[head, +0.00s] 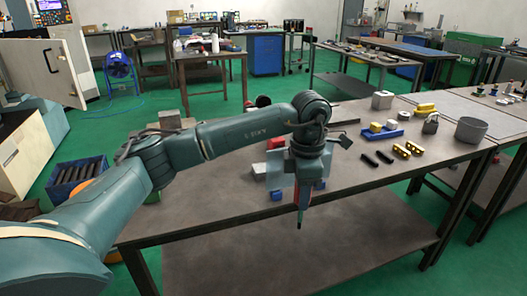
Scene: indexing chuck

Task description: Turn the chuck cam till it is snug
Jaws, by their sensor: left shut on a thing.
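My left gripper (301,190) hangs in front of the near edge of the steel workbench (200,235), pointing down. The tool's upper part is hidden by the gripper. Behind the gripper, small red, grey and blue parts (277,195) show on the bench, mostly covered by my arm. I cannot make out the chuck or its cam for certain. My right gripper is not in view.
To the right on the bench are a blue tray with yellow blocks (383,133), black and yellow bars (401,151), a padlock-like grey part (430,124) and a grey round pot (471,130). The front right of the bench top is clear.

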